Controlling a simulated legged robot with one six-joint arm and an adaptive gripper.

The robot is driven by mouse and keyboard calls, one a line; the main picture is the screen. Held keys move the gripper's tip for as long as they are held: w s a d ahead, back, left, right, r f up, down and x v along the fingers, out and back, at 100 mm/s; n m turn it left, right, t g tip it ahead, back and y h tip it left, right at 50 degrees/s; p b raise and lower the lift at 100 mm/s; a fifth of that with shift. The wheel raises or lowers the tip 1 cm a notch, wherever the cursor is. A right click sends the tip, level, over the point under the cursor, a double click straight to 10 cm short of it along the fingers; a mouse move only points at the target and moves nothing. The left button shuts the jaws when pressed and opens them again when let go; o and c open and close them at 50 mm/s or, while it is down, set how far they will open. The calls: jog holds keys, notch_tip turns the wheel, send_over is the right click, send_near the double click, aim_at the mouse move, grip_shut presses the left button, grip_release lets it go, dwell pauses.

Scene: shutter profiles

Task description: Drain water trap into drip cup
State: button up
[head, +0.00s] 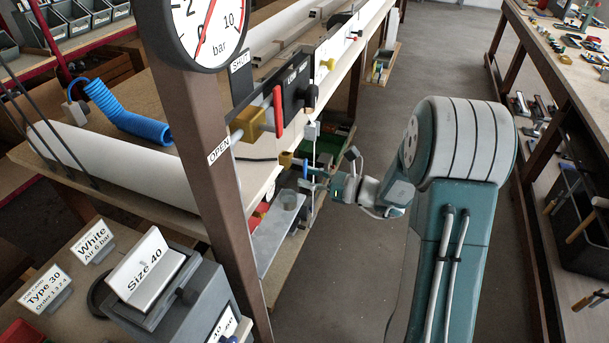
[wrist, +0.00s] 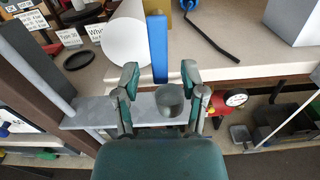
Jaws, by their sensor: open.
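My gripper (head: 318,184) reaches in beside the bench, below the brass fittings. In the wrist view its two fingers (wrist: 160,78) are apart, with nothing held. A blue lever (wrist: 158,45) shows between the fingertips, with gaps on both sides; its depth relative to them is hard to tell. The blue lever also shows in the head view (head: 306,168), near a small brass valve (head: 286,158). A grey drip cup (wrist: 170,102) stands on a grey shelf (wrist: 88,113), partly behind the right finger. I cannot make out the water trap clearly.
A brown post (head: 195,130) carries a pressure gauge (head: 210,30) at left. A red-handled valve (head: 277,110) sits above, near a SHUT sign (head: 240,62). The floor aisle (head: 420,60) is clear.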

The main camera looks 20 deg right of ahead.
jog(key=shift+w+a, duration=0.4)
jog(key=shift+a, duration=0.1)
grip_shut()
